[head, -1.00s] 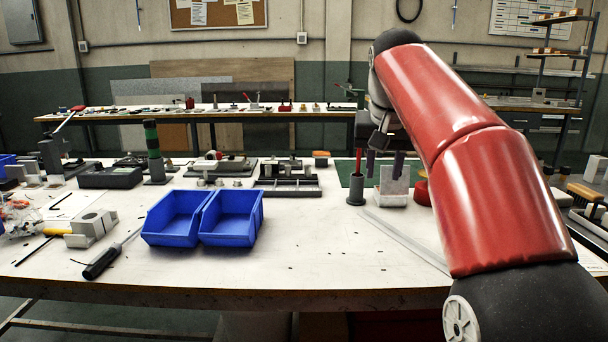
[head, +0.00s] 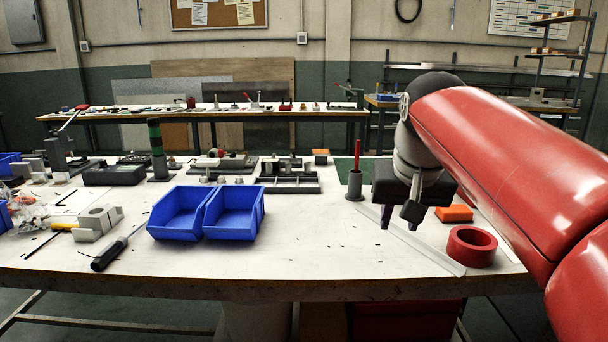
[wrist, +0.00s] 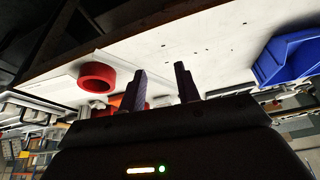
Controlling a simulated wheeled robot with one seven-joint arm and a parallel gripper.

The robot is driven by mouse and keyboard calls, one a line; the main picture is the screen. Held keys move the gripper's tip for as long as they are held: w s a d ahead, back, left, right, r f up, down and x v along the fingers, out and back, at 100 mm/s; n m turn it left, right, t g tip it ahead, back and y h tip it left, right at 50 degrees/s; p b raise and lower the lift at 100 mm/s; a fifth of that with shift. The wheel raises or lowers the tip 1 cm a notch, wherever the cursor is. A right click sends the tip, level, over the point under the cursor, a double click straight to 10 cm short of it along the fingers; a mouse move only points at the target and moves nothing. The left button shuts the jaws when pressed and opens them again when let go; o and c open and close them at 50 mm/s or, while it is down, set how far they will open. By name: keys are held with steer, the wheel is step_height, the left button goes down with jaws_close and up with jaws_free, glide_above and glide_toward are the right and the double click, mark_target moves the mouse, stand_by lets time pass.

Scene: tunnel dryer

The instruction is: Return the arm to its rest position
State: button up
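My red arm (head: 500,155) reaches in from the right of the head view, bent with its wrist over the right part of the white workbench (head: 320,262). My gripper (head: 398,222) points down above the bench, with its two dark fingers apart. In the wrist view my gripper (wrist: 160,70) shows the fingers spread with nothing held between them. A red ring (head: 472,247) lies on the bench to the right of the gripper; it also shows in the wrist view (wrist: 97,77). An orange block (head: 454,213) sits behind the ring.
Two blue bins (head: 178,213) (head: 234,212) stand left of centre. A dark cup with a red stick (head: 355,186) and a clear strip (head: 420,246) are close to the gripper. A screwdriver (head: 118,250) lies at the left. The bench front centre is mostly clear.

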steer(key=s+f+n, duration=0.1)
steer(key=s+f, duration=1.6)
steer(key=f, duration=0.2)
steer(key=shift+s+t, duration=0.35)
steer(key=shift+t, duration=0.05)
